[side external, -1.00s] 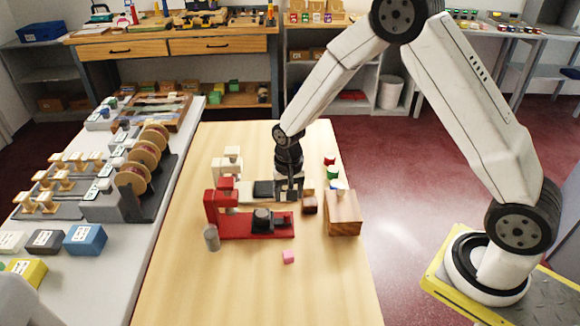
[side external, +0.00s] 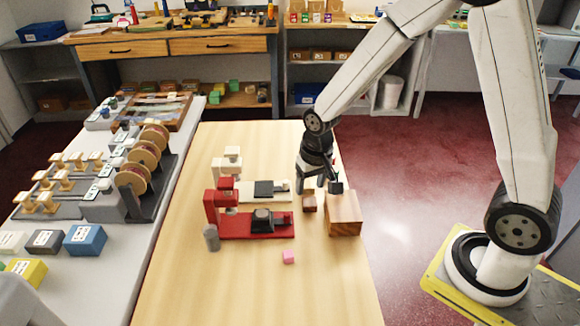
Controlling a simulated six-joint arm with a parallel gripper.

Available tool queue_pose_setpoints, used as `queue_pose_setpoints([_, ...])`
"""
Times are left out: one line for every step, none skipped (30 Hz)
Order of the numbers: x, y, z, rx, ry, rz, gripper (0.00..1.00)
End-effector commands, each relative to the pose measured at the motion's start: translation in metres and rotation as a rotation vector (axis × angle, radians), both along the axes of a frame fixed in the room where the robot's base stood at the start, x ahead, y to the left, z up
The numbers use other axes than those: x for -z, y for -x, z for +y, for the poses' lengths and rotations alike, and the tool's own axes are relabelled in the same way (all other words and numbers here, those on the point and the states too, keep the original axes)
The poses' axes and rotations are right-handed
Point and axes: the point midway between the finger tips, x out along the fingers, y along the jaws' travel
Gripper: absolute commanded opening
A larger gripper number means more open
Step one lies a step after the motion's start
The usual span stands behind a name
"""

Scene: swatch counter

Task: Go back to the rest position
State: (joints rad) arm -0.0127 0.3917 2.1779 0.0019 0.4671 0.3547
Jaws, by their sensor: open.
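My gripper (side external: 320,188) is open with nothing seen between its fingers. It points down above the right part of the wooden table (side external: 240,285), close to a large wooden block (side external: 343,222) and a small brown block (side external: 309,203). A red machine-like stand (side external: 255,227) with a dark block on its base is to the left of the gripper. A cream stand (side external: 245,189) with a dark flat piece on it is just behind the red one. The arm and gripper hide the area behind the wooden block.
A grey cylinder (side external: 211,238) stands at the left of the red stand. A grey counter (side external: 120,235) with spools and colored blocks runs along the left. The table's front is clear.

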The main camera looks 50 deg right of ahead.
Motion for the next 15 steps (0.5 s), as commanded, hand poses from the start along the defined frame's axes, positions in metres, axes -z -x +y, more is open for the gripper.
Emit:
queue_pose_setpoints([-0.008,0.009,-0.001,-0.031,0.004,-0.016,0.64])
queue_pose_setpoints([-0.011,0.015,-0.001,-0.051,0.006,-0.022,0.64])
queue_pose_setpoints([-0.015,0.022,-0.002,-0.078,0.01,-0.032,0.64])
queue_pose_setpoints([-0.018,0.027,-0.002,-0.099,0.013,-0.041,0.64])
queue_pose_setpoints([-0.021,0.033,-0.002,-0.12,0.016,-0.049,0.64])
queue_pose_setpoints([-0.025,0.04,-0.003,-0.147,0.021,-0.059,0.64])
queue_pose_setpoints([-0.027,0.046,-0.003,-0.166,0.024,-0.066,0.64])
queue_pose_setpoints([-0.029,0.051,-0.003,-0.186,0.028,-0.073,0.64])
queue_pose_setpoints([-0.032,0.058,-0.004,-0.212,0.032,-0.082,0.64])
queue_pose_setpoints([-0.034,0.063,-0.004,-0.228,0.036,-0.089,0.64])
queue_pose_setpoints([-0.035,0.068,-0.004,-0.245,0.039,-0.094,0.64])
queue_pose_setpoints([-0.036,0.074,-0.004,-0.266,0.044,-0.101,0.64])
queue_pose_setpoints([-0.038,0.077,-0.004,-0.278,0.046,-0.107,0.64])
queue_pose_setpoints([-0.038,0.081,-0.005,-0.291,0.049,-0.111,0.64])
queue_pose_setpoints([-0.039,0.085,-0.005,-0.305,0.052,-0.116,0.64])
